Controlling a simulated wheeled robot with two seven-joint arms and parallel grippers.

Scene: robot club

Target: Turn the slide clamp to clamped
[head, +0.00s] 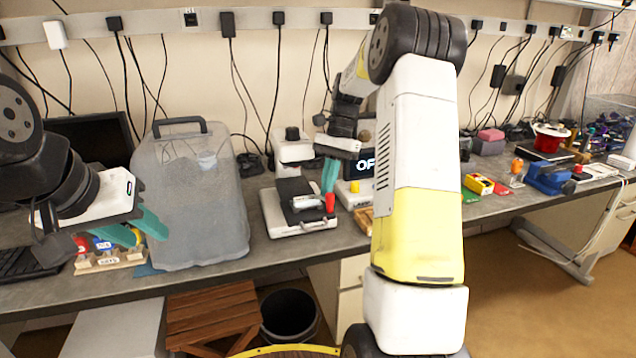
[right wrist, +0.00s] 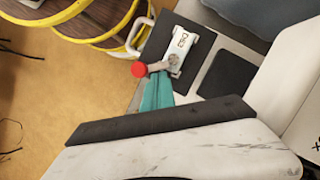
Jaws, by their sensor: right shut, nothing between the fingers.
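The slide clamp (head: 303,196) sits on the bench, with a black top on a white base and a metal lever ending in a red knob (head: 330,203). In the right wrist view the lever (right wrist: 160,67) and its red knob (right wrist: 138,69) lie close to the fingertips. My right gripper (head: 330,176) is shut and empty, its teal fingers pointing down beside the lever; it also shows in the right wrist view (right wrist: 157,92). Whether it touches the lever I cannot tell. My left gripper (head: 142,232) is open and empty at the far left, above the bench.
A large translucent grey container (head: 193,195) stands between my left gripper and the clamp. A box with a yellow button (head: 355,190) and a lit display (head: 364,164) are right of the clamp, partly behind my right arm. A labelled block rack (head: 108,262) lies below my left gripper.

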